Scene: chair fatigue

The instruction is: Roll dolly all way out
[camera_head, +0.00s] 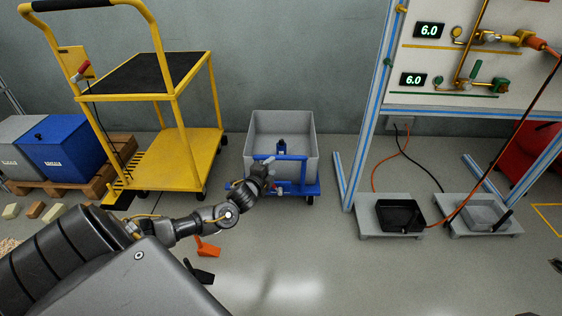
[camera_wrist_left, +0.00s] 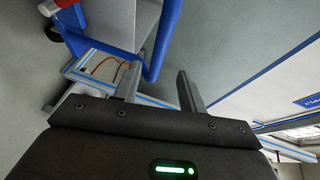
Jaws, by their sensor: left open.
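The blue dolly (camera_head: 309,189) stands on the floor near the back wall and carries a grey crate (camera_head: 309,143). Its blue handle bar (camera_head: 292,158) crosses the crate's front. In the left wrist view the blue bar (camera_wrist_left: 166,35) reaches down towards the space between my finger tips, and the grey crate (camera_wrist_left: 112,20) is beside it. My left gripper (camera_head: 268,163) is at the handle's left part, in front of the crate; it is open (camera_wrist_left: 158,72). Whether the fingers touch the bar cannot be told. My right gripper is not in view.
A yellow cart (camera_head: 185,160) stands left of the dolly. A blue-edged frame with a gauge panel (camera_head: 420,60) stands right, with a black tray (camera_head: 400,215) below it. An orange object (camera_head: 207,250) lies on the floor. The floor in front of the dolly is largely free.

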